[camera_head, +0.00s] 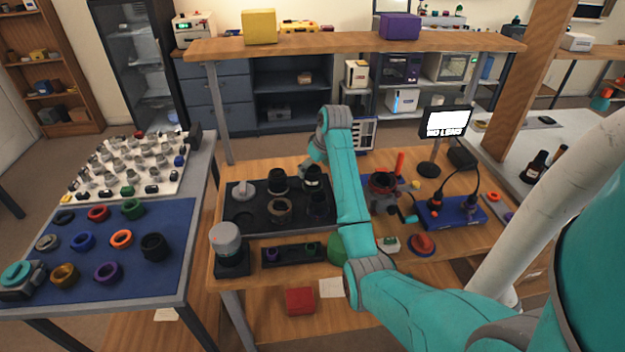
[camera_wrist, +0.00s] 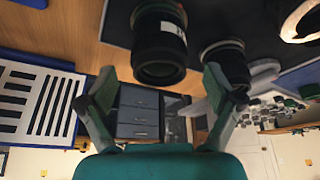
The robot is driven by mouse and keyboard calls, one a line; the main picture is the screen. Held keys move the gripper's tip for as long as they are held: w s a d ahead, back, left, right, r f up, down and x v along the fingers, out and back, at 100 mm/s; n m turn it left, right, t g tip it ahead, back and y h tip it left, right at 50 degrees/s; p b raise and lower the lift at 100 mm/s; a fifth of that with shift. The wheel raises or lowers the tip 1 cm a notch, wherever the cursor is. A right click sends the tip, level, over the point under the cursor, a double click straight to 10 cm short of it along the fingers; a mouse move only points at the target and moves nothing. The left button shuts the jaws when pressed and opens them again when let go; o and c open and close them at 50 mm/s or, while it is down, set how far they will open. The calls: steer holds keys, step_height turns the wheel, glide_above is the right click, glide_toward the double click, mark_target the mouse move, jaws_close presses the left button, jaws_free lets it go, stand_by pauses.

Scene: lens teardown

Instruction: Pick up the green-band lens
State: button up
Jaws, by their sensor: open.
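A dark lens (camera_head: 313,180) with a pale label and a faint green band stands in the back right of the black tray (camera_head: 240,222). In the wrist view the labelled lens (camera_wrist: 160,45) hangs at the top centre, its near rim tinged green. My gripper (camera_wrist: 158,76) is open, with one fingertip on either side of that lens in the picture; I see no contact. I cannot tell whether the lens is between the fingers or beyond them. In the head view my gripper (camera_head: 310,165) is just behind and above the lens, partly hidden by my wrist.
Another black lens (camera_head: 278,180) stands close left in the tray; it shows in the wrist view (camera_wrist: 226,62) near the right finger. A brown ring-shaped lens (camera_head: 280,210) and a black one (camera_head: 318,205) stand in front. A raised shelf (camera_head: 340,42) spans behind the bench.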

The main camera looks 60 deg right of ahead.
steer(key=shift+x, duration=2.4)
steer(key=shift+s, duration=0.15)
steer(key=c, duration=1.5)
